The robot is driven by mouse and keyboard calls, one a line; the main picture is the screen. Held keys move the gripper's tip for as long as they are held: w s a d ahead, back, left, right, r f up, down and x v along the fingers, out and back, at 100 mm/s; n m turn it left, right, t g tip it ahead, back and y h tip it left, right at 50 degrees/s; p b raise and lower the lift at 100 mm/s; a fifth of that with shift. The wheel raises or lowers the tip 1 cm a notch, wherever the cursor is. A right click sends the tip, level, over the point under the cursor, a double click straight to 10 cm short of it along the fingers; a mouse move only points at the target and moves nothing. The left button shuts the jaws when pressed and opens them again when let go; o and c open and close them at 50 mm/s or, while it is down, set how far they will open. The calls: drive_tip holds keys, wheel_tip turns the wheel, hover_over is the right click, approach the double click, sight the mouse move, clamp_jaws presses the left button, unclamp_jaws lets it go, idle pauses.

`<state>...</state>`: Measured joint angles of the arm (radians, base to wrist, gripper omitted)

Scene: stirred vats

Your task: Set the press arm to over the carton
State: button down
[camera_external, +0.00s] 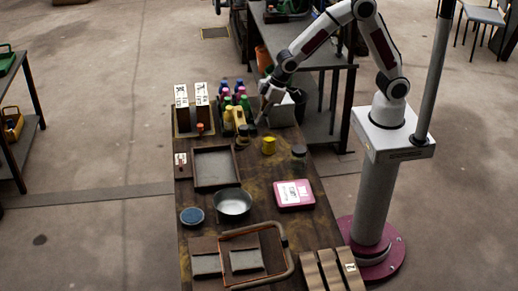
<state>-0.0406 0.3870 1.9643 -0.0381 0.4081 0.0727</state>
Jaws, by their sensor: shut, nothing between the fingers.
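My gripper (265,112) points down at the far part of the workbench, shut and empty. It is beside the yellow jug (239,115) and close to a pale box (282,112), which may be the carton; the arm partly hides this box. I cannot tell whether the gripper touches either. I cannot make out a press arm for certain. A bent grey bar with an orange frame (288,262) lies at the near end of the bench, well away from my gripper.
Coloured bottles (226,92) crowd left of my gripper, beside a divided box with white cards (181,96). A yellow block (268,145), dark jar (299,151), empty tray (194,168), metal bowl (232,203), blue lid (192,216) and pink scale-like device (293,194) stand nearer.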

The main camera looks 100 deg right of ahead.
sight(241, 122)
drive_tip(key=shift+w, duration=1.4)
drive_tip(key=shift+w+a+m, duration=0.2)
drive_tip(key=shift+w+m, duration=0.4)
drive_tip(key=shift+w, duration=0.05)
drive_tip(key=shift+w+a+m+h, duration=0.2)
drive_tip(key=shift+w+m+h, duration=0.6)
drive_tip(key=shift+w+m, duration=0.95)
drive_tip(key=shift+w+d, duration=0.2)
drive_tip(key=shift+w, duration=0.6)
drive_tip(key=shift+w+d, duration=0.15)
drive_tip(key=shift+w, duration=0.7)
drive_tip(key=shift+w+d, duration=0.2)
drive_tip(key=shift+w, duration=0.6)
